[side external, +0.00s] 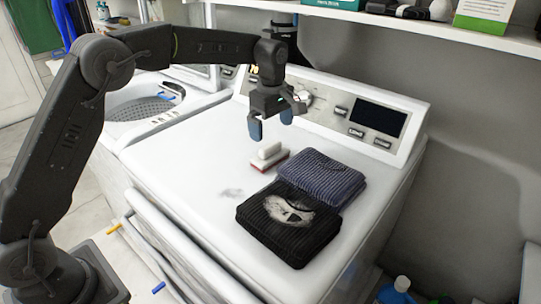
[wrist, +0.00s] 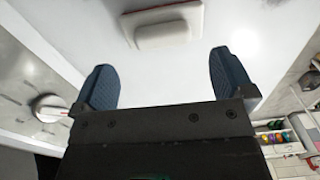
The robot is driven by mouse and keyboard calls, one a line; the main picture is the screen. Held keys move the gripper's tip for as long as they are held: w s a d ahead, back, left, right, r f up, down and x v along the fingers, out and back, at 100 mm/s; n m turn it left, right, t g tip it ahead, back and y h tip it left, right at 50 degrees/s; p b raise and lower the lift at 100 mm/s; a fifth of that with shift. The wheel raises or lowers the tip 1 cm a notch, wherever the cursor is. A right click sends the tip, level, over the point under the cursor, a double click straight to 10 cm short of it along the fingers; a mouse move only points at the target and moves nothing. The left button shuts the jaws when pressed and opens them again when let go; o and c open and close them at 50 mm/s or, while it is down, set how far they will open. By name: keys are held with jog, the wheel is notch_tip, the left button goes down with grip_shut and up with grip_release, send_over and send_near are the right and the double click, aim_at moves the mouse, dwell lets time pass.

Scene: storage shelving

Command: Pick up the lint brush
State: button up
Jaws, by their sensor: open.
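The lint brush (side external: 269,155) lies on the white top of the dryer, a white handle on a base with a red edge. The brush lies beyond the fingertips in that view.
A folded black cloth (side external: 289,218) with a white fuzzy patch and a folded blue cloth (side external: 322,176) lie right of the brush. The control panel (side external: 340,112) rises behind. A shelf (side external: 440,30) with boxes hangs above. The dryer top (side external: 190,160) is clear to the left.

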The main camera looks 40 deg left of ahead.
aim_at(271, 145)
jog(key=shift+s+f, duration=0.15)
jog(key=shift+f, duration=2.95)
jog(key=c, duration=1)
